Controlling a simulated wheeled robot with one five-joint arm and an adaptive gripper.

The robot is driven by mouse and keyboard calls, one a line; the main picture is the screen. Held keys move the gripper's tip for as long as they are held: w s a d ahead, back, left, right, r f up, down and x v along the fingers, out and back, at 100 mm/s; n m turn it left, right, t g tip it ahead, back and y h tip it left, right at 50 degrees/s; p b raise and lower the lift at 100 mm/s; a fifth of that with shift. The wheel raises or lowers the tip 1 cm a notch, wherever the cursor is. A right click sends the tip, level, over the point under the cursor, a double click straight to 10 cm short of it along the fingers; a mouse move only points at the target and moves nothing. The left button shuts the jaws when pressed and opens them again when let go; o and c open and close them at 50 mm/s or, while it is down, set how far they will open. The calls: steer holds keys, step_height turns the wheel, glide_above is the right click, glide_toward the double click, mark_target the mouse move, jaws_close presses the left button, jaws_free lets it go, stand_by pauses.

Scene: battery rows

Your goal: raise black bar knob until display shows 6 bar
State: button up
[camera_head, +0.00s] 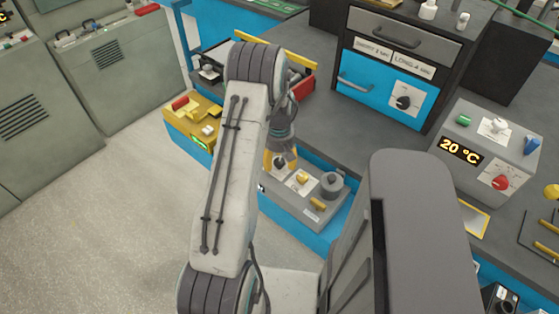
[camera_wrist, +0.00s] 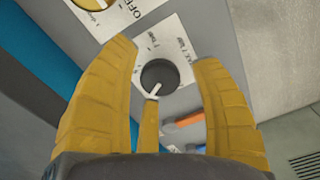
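The black bar knob (camera_wrist: 160,76) sits on a white label plate of a grey panel, with its white pointer mark towards the lower left in the wrist view. The partly readable label beside it mentions bar. My gripper (camera_wrist: 167,54) is open, its yellow fingers spread on either side of the knob with gaps visible. A third yellow finger part shows below the knob. In the head view my gripper (camera_head: 276,159) is over the left end of the grey unit (camera_head: 314,213), and my arm hides part of it. I see no readable bar display.
A yellow knob (camera_wrist: 95,3) by an OFF label is near the black knob; it also shows in the head view (camera_head: 302,178). A grey cylinder (camera_head: 332,185) stands on the same unit. A yellow box (camera_head: 194,120) has a small unreadable green display. A grey box (camera_head: 487,153) shows 20 °C.

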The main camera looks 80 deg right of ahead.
steer(key=c, duration=1.1)
steer(key=shift+f+m+b, duration=0.15)
steer(key=shift+m+b, duration=0.5)
steer(key=shift+m, duration=0.05)
steer(key=m+b, duration=0.2)
steer(key=m, duration=0.2)
steer(key=shift+a+b, duration=0.1)
steer(key=shift+b, duration=0.2)
steer(key=m+b, duration=0.2)
steer(key=m, duration=0.4)
steer(key=shift+m, duration=0.3)
steer(key=o, duration=1.2)
steer(key=shift+r, duration=0.3)
